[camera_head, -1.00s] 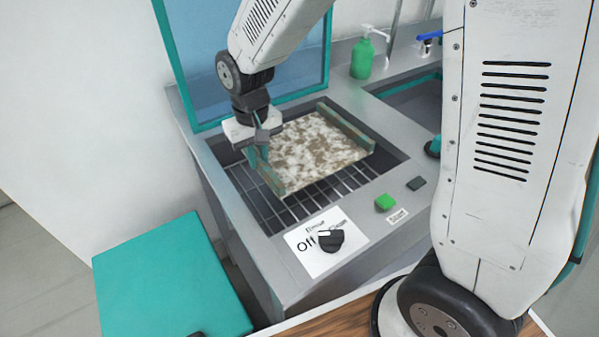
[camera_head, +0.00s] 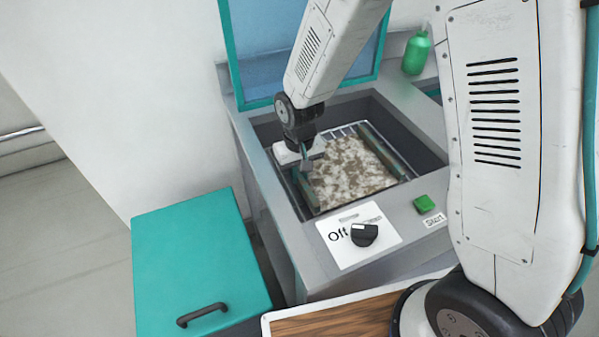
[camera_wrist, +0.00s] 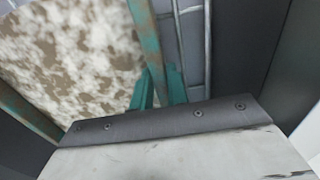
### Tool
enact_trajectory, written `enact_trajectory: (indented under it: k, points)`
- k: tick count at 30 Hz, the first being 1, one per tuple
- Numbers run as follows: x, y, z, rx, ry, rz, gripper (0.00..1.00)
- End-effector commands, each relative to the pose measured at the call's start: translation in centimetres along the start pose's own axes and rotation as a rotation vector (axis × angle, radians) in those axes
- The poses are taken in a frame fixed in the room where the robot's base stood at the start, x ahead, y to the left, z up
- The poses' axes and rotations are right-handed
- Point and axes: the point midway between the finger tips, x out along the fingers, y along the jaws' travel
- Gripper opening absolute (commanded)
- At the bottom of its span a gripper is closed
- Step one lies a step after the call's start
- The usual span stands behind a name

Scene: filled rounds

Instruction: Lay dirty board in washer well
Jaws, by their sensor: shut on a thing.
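The dirty board (camera_head: 352,172), mottled brown and white with teal rails along two sides, is down inside the washer well (camera_head: 412,128). It looks roughly level, low between the well's grey walls. My gripper (camera_head: 306,170) is shut on its left rail. In the wrist view the teal fingers (camera_wrist: 159,88) close around a rail of the board (camera_wrist: 70,55), with rack wires beside it. Whether the board rests on the rack underneath is hidden.
The blue lid (camera_head: 275,45) with a teal frame stands open behind the well. A dial (camera_head: 364,235) at Off and a green Start button (camera_head: 424,204) are at the front. A teal-topped cabinet (camera_head: 200,255) stands left. A green bottle (camera_head: 416,53) is at the back.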

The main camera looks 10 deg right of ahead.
Motion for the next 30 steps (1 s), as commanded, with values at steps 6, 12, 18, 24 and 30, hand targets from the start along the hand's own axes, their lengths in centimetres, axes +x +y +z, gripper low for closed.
enact_trajectory:
  k: [6,12,18,24,30]
  points:
    - [0.3,0.0,0.0,0.0,0.0,0.0,0.0]
    - [0.2,0.0,0.0,0.0,0.0,0.0,0.38]
    - [0.0,0.0,0.0,0.0,0.001,0.0,0.38]
    - [-2.6,0.0,-0.1,0.0,0.005,-0.001,0.38]
    - [-7.0,0.0,-0.1,0.0,0.006,-0.001,0.38]
